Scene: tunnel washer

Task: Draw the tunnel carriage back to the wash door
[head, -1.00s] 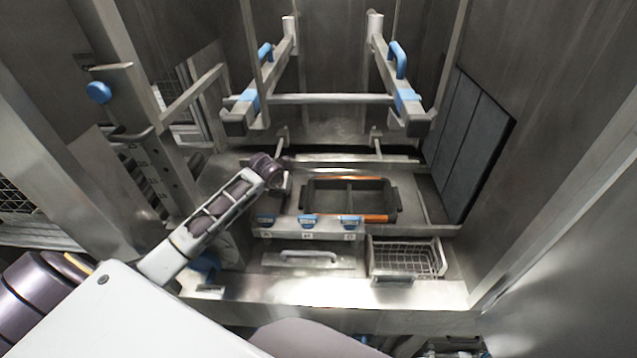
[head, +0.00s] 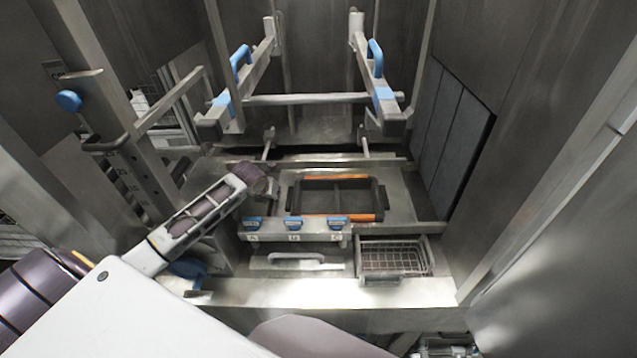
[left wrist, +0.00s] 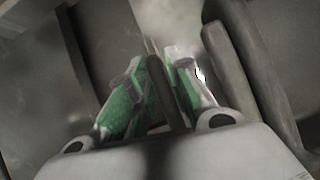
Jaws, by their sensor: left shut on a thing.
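My left arm reaches in from the left in the head view, its wrist (head: 240,178) just left of a dark tray with orange edges (head: 337,184). In the left wrist view my left gripper (left wrist: 156,82) is shut on a dark grey bar (left wrist: 162,92), between its green finger pads. The head view hides the fingertips behind the wrist, so I cannot tell which part the bar belongs to. A metal frame with two long arms, blue handles (head: 375,58) and a crossbar (head: 318,98) stands behind the tray. I cannot tell whether it is the carriage. My right gripper is not in view.
In front of the tray is a panel (head: 294,238) with several blue knobs. A wire basket (head: 393,258) sits at its lower right. A post with a blue knob (head: 69,100) stands at left. Dark panels (head: 452,125) and metal walls close in the right side.

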